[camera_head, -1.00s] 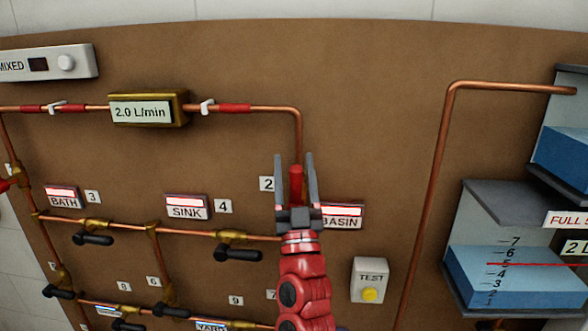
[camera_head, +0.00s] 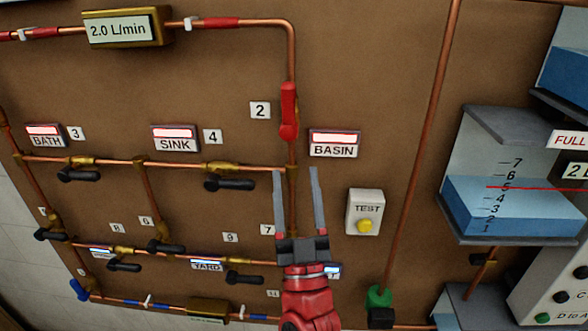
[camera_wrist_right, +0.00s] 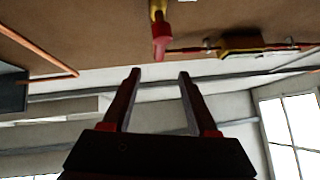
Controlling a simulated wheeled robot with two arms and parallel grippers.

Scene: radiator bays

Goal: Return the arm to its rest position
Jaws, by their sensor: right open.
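My right gripper (camera_head: 296,174) is open and empty in the head view, with its two fingers pointing up the board. It is below the red lever (camera_head: 289,110) by label 2 (camera_head: 260,110) and apart from it. That lever lies upright along the copper pipe. In the wrist view my right gripper (camera_wrist_right: 160,76) is also open with nothing between its fingers. A red lever (camera_wrist_right: 160,40) shows beyond the fingertips there. My left gripper is not in view.
The brown board carries copper pipes, black levers (camera_head: 230,184) and a brass flow meter (camera_head: 125,28) reading 2.0 L/min. A TEST box (camera_head: 364,212) with a yellow button is right of my gripper. A blue-filled tank (camera_head: 510,205) stands out further right.

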